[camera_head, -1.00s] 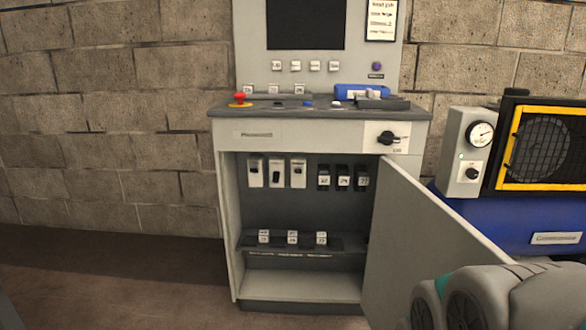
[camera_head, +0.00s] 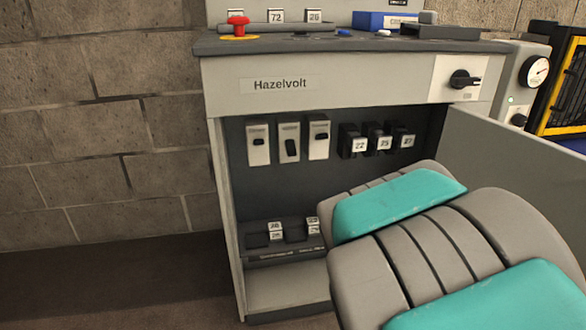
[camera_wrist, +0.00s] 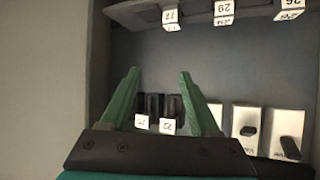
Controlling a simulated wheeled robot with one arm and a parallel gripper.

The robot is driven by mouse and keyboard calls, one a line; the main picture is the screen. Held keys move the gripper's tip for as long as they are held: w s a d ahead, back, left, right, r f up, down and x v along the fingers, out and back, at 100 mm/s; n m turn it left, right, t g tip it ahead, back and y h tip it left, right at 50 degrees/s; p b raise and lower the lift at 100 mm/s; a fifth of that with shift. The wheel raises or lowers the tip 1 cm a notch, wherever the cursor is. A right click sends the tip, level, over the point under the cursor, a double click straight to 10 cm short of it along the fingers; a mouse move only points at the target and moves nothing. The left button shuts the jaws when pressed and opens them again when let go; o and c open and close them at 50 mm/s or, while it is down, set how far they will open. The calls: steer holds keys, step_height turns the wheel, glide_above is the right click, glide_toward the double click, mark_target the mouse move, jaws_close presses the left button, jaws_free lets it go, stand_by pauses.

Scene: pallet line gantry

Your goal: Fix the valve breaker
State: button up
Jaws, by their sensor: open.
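Three white breakers with black toggles hang in a row inside the open cabinet (camera_head: 228,175): left breaker (camera_head: 257,152), middle breaker (camera_head: 289,130), right breaker (camera_head: 319,150). The middle toggle sits lower than the other two.
Black numbered modules (camera_head: 376,137) hang right of the breakers. Labelled blocks (camera_head: 275,232) stand on the lower shelf. The cabinet door (camera_head: 505,150) stands open at right. A red stop button (camera_head: 238,24) and rotary switch (camera_head: 463,79) are above.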

steer(key=w+a+r+n+t+y+b, duration=0.1)
steer(key=w+a+r+t+y+b, duration=0.1)
steer(key=w+a+t+b, duration=0.35)
steer(key=n+t+y+b, duration=0.1)
steer(key=n+t+y, duration=0.3)
steer(key=y, duration=0.2)
glide_toward(292, 156)
steer(key=w, duration=0.3)
steer(key=r+p, duration=0.1)
steer(key=p, duration=0.1)
steer(key=w+a+p, duration=0.1)
steer(key=p, duration=0.1)
steer(key=shift+a+r, duration=0.15)
steer(key=shift+r, duration=0.2)
steer(key=shift+w+a+r+p, duration=0.1)
steer(key=shift+w+p, duration=0.3)
steer(key=shift+p, duration=0.75)
steer(key=shift+t, duration=0.25)
steer(key=shift+f+p+x, duration=0.1)
steer(key=shift+p+x, duration=0.55)
steer(key=shift+x, duration=0.6)
steer(key=shift+f+p+x, duration=0.15)
steer(key=shift+p+x, duration=0.45)
steer(key=shift+x, duration=0.65)
steer(key=shift+w, duration=0.1)
jaws_close()
